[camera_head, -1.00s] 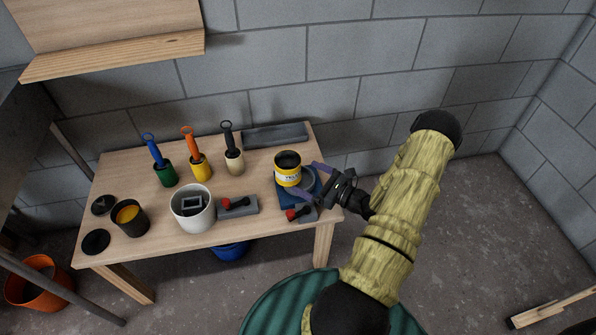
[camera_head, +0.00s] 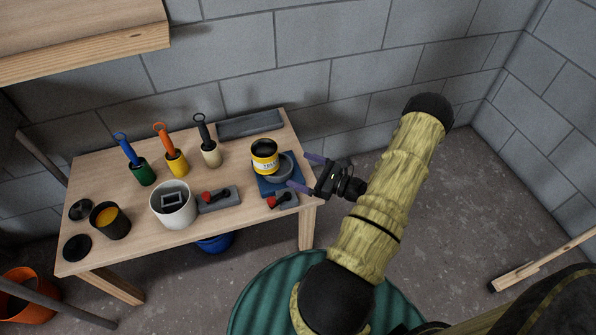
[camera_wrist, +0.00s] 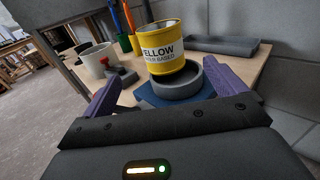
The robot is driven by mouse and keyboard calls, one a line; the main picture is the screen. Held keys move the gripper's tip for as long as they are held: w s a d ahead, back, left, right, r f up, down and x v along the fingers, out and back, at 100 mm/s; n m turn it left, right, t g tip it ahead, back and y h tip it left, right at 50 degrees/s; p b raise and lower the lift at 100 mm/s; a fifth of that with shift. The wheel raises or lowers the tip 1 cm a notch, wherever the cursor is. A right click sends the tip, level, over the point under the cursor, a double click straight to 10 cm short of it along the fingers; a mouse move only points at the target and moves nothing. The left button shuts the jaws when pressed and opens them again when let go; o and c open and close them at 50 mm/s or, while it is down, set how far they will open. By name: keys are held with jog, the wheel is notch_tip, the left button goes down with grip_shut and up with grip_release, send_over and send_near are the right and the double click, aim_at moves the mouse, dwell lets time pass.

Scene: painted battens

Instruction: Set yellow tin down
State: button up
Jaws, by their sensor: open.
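In the wrist view, the tin (camera_wrist: 163,52) looks slightly tilted and overlaps the far left part of the dish (camera_wrist: 188,88). I cannot tell whether its base is inside the dish or on its rim. My gripper (camera_head: 299,171) is open and empty, to the right of the tin and apart from it. Its purple fingers spread either side of the dish in the wrist view.
The wooden table (camera_head: 130,203) also holds a white pot (camera_head: 172,209), a dark cup (camera_head: 109,222), several coloured cups with handled tools, and grey blocks with red-tipped pieces. A grey tray (camera_head: 250,125) lies at the back. A block wall stands behind.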

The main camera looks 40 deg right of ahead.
jog(key=s+a+r+n+g+y, duration=0.1)
jog(key=s+a+r+n+g, duration=0.25)
jog(key=a+n+g, duration=0.5)
jog(key=s+a+r+n+g, duration=0.3)
jog(key=a+r+n+g, duration=0.2)
jog(key=a+n+g, duration=0.35)
jog(key=s+a+r+n+t+h, duration=0.1)
jog(key=a+r+n+t+h, duration=0.2)
jog(key=r+n+h, duration=0.6)
jog(key=a+r+n, duration=0.1)
jog(key=n, duration=0.3)
jog(key=shift+s+r+t+h, duration=0.25)
jog(key=shift+s+t+h, duration=0.15)
